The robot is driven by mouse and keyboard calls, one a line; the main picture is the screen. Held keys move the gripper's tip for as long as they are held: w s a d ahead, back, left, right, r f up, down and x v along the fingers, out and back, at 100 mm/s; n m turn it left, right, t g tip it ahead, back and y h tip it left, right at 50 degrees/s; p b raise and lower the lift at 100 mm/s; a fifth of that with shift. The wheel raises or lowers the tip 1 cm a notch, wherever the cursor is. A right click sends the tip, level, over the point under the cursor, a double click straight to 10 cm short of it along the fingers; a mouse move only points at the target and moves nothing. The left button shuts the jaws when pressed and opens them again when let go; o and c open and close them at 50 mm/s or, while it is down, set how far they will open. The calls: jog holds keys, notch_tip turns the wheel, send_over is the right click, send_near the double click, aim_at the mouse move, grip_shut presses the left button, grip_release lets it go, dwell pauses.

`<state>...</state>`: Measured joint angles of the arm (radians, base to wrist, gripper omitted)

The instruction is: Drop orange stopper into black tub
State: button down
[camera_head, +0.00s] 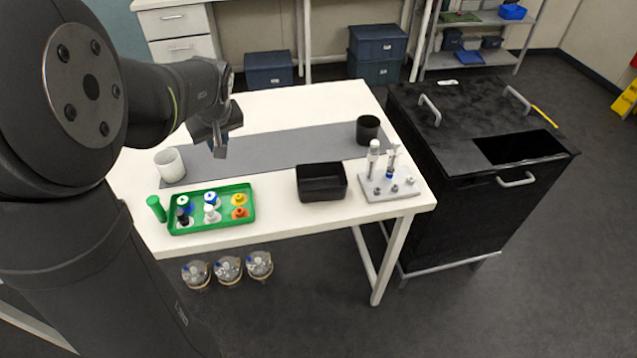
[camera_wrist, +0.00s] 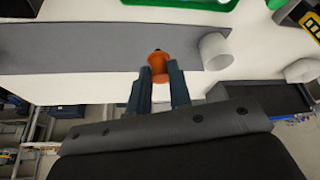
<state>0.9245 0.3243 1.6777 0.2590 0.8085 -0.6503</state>
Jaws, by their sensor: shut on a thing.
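My gripper (camera_head: 219,148) is above the table, over the left part of the grey mat. In the wrist view my gripper (camera_wrist: 158,90) is shut on an orange stopper (camera_wrist: 159,62), which sticks out past the fingertips. In the head view the held stopper is hard to make out. The black tub (camera_head: 322,195), a low rectangular open box, stands on the table to the right of the green tray and apart from my gripper. Another orange piece (camera_head: 240,213) sits in the green tray.
The green tray (camera_head: 250,220) holds several coloured stoppers. A green cylinder (camera_head: 156,208) stands beside it. A white cup (camera_head: 169,165) and black cup (camera_head: 368,130) stand on the grey mat (camera_head: 290,148). A white rack (camera_head: 400,192) with upright tools is right of the tub.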

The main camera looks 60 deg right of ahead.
jog(key=s+d+r+m, duration=0.1)
jog(key=s+d, duration=0.5)
jog(key=m+g+h, duration=0.1)
jog(key=m, duration=0.2)
send_near(326, 163)
jog(key=shift+w+a+f, duration=0.1)
jog(key=shift+a+f, duration=0.05)
jog(key=shift+f, duration=0.75)
jog(key=shift+w+a+f, duration=0.15)
jog(key=shift+a+f, duration=0.05)
jog(key=shift+f, duration=0.7)
jog(key=shift+w+a+f, duration=0.1)
jog(key=shift+a+f, duration=0.05)
jog(key=shift+f, duration=0.75)
jog(key=c, duration=1.2)
grip_release()
jog(key=shift+c, duration=0.2)
jog(key=shift+r, duration=0.1)
jog(key=v, duration=1.7)
jog(key=shift+a, duration=0.4)
